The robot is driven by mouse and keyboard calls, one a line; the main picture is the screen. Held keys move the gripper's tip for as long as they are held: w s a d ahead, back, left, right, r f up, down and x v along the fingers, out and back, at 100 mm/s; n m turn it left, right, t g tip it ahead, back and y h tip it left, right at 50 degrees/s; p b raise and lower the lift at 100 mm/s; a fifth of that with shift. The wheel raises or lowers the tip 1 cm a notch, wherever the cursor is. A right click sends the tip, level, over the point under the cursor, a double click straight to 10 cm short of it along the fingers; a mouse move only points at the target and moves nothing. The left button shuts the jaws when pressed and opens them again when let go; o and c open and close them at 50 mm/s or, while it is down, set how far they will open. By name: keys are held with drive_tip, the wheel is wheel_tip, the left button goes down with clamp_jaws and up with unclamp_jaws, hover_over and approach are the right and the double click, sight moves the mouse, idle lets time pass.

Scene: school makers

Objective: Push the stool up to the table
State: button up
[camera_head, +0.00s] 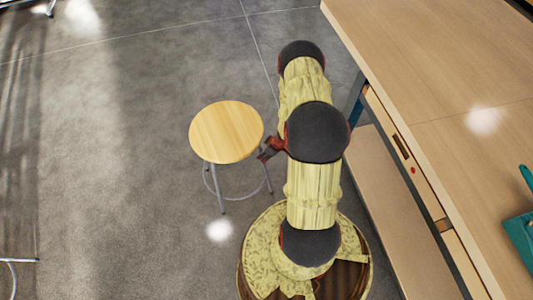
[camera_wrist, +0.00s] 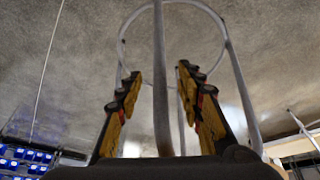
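The stool (camera_head: 227,132) has a round light-wood seat and grey metal legs with a foot ring. It stands upright on the floor, left of the table (camera_head: 430,60), with floor between them. My gripper (camera_head: 268,149) is low at the right side of the stool, partly hidden behind my arm. In the wrist view my gripper (camera_wrist: 159,78) is open, its two yellow and black fingers apart. A stool leg (camera_wrist: 160,85) appears in the gap between them, and the foot ring (camera_wrist: 172,2) curves above. I cannot tell whether any finger touches the leg.
The table has a drawer (camera_head: 400,146) and a lower shelf (camera_head: 385,205) on its near side. A teal object (camera_head: 522,240) lies on the tabletop at right. Blue bins (camera_wrist: 25,155) show in the wrist view. The floor left of the stool is clear.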

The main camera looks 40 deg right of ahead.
drive_tip(key=b+x, duration=0.2)
drive_tip(key=x, duration=0.4)
drive_tip(key=shift+c, duration=0.8)
drive_tip(key=c, duration=0.7)
clamp_jaws()
